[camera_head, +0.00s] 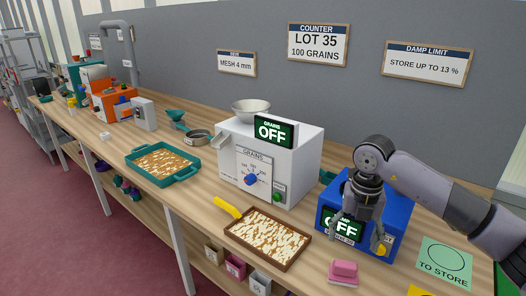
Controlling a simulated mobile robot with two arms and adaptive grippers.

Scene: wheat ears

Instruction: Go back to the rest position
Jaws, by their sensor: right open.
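My right arm comes in from the right, and my right gripper (359,236) points down with its fingers apart. It hangs in front of the blue machine (398,213), whose display reads OFF and is partly hidden by the fingers. I see nothing held between them; I cannot tell whether they touch the machine. My left gripper is not in view.
A white grain counter (305,157), display OFF, stands left of the blue machine. In front are a brown tray of grains (306,238), a pink block (343,272) and a green TO STORE card (446,262). A teal tray (187,175) sits farther left.

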